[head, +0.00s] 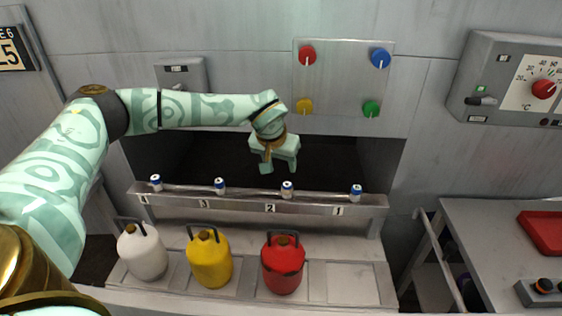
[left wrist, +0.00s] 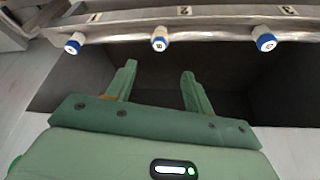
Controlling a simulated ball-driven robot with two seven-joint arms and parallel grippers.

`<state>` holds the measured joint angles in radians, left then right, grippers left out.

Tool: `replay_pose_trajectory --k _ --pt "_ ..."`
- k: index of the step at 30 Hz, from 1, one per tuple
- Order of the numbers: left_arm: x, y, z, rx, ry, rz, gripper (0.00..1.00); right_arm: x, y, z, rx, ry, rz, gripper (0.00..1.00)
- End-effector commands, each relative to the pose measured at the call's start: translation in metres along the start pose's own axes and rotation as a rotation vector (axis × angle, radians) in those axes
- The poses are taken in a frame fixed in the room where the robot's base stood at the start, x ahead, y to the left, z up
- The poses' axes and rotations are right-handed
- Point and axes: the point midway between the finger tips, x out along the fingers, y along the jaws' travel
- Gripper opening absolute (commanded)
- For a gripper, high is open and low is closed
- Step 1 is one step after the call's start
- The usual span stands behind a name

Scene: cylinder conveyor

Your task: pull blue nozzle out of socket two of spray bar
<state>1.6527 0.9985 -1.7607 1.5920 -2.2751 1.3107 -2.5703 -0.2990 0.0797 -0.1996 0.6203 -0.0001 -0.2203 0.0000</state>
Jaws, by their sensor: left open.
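The grey spray bar (head: 240,205) runs across the front of a dark recess, with sockets numbered 4 to 1 from left to right. Each socket holds a white nozzle with a blue part. The nozzle at socket two (head: 287,188) sits upright beside label 2; it also shows in the left wrist view (left wrist: 160,38). My left gripper (head: 279,168) is open and empty, just above and behind that nozzle, apart from it. In the left wrist view its fingers (left wrist: 158,72) point toward the socket two nozzle, which lies beyond the gap between them. My right gripper is not in view.
Neighbouring nozzles stand at socket one (head: 356,191) and socket three (head: 220,185). White (head: 142,252), yellow (head: 210,260) and red (head: 282,267) jugs stand below the bar. A knob panel (head: 343,75) is on the wall above. A table (head: 480,225) is at right.

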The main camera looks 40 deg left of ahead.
Motion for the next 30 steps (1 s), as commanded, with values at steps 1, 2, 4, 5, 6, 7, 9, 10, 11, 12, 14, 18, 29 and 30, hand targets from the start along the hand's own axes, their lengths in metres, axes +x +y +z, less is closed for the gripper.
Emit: replay_pose_trajectory --k 1,2,4,5,6,7,9,10,11,12,14,18,29,30 --pt "0.009 0.000 0.001 0.000 -0.003 -0.001 0.52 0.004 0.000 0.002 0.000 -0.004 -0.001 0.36" --pt "0.014 0.000 0.001 0.000 -0.003 -0.001 0.52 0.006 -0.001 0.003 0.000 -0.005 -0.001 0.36" --pt "0.028 0.000 0.002 0.000 -0.004 -0.002 0.52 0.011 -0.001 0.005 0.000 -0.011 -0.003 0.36" --pt "0.036 0.000 0.002 -0.001 -0.005 -0.003 0.52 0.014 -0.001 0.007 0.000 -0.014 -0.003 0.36" --pt "0.046 0.000 0.002 0.001 -0.004 -0.002 0.52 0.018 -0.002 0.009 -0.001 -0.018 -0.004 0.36" --pt "0.053 0.000 0.003 0.000 -0.005 -0.003 0.52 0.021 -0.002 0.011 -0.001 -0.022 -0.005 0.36" --pt "0.071 0.000 0.003 0.000 -0.005 -0.002 0.52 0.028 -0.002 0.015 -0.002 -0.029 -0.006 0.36" --pt "0.079 0.000 0.003 0.000 -0.006 -0.003 0.52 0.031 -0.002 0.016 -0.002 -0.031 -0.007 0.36" --pt "0.086 0.000 0.003 0.000 -0.006 -0.002 0.52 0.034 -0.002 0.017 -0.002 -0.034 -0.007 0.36" --pt "0.095 0.000 0.003 0.000 -0.005 -0.002 0.52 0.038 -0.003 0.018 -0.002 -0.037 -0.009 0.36" --pt "0.109 0.000 0.003 -0.001 -0.005 -0.003 0.52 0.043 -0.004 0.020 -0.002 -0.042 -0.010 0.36" --pt "0.134 0.000 0.003 -0.001 -0.005 -0.002 0.52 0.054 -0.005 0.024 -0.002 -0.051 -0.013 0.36" --pt "0.155 0.000 0.000 -0.001 0.000 0.000 0.52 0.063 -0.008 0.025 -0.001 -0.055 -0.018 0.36" --pt "0.155 0.000 0.000 -0.001 0.000 0.000 0.52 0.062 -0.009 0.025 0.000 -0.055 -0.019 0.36"
